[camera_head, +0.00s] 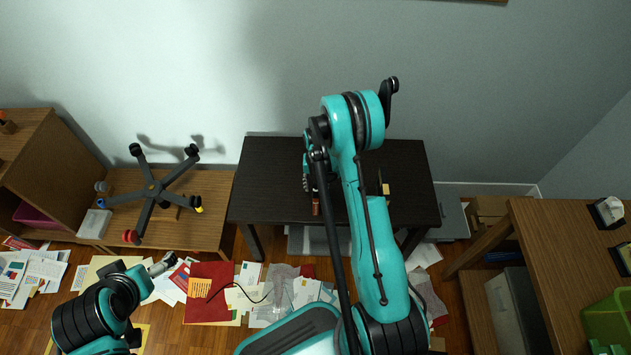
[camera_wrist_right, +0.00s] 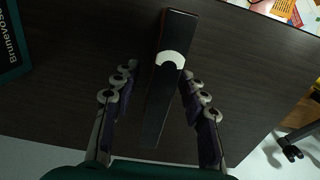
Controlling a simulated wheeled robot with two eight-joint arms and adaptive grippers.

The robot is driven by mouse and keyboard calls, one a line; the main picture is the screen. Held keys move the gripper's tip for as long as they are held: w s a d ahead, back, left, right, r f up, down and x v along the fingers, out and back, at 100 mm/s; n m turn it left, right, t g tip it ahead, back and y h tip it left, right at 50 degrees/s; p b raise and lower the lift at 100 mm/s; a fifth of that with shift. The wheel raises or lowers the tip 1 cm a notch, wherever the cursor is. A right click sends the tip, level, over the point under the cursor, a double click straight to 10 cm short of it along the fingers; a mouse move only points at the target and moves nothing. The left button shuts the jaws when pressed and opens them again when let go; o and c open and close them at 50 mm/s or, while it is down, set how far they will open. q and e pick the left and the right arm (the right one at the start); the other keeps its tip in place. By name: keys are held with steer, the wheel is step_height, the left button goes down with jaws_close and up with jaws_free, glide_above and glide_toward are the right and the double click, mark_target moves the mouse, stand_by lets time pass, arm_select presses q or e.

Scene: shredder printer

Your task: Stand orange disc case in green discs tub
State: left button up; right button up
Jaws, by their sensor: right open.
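A narrow dark case (camera_wrist_right: 168,85) with a reddish edge and a white half-round mark lies between the fingers of my right gripper (camera_wrist_right: 153,88) in the right wrist view. I cannot tell for sure that it is the orange disc case. The fingers are open, one row on each side of it. In the head view my right gripper (camera_head: 308,176) is over the dark table, partly hidden by my arm, with a small reddish-brown end (camera_head: 316,204) showing below it. A green tub (camera_head: 609,320) shows at the right edge. My left gripper (camera_head: 162,264) is low at the left, its jaws unclear.
The dark table (camera_head: 265,180) has bare top at left and right. A teal box (camera_wrist_right: 14,50) lies left of the case in the wrist view. An overturned chair base (camera_head: 153,190) is on the low wooden shelf. Papers cover the floor. A wooden desk (camera_head: 555,235) stands at right.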

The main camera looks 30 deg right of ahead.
steer(key=shift+f, duration=0.7)
jaws_close()
steer(key=shift+r, duration=0.1)
steer(key=shift+r+p, duration=0.35)
steer(key=shift+r, duration=0.6)
steer(key=shift+r+p, duration=2.4)
steer(key=shift+r, duration=2.25)
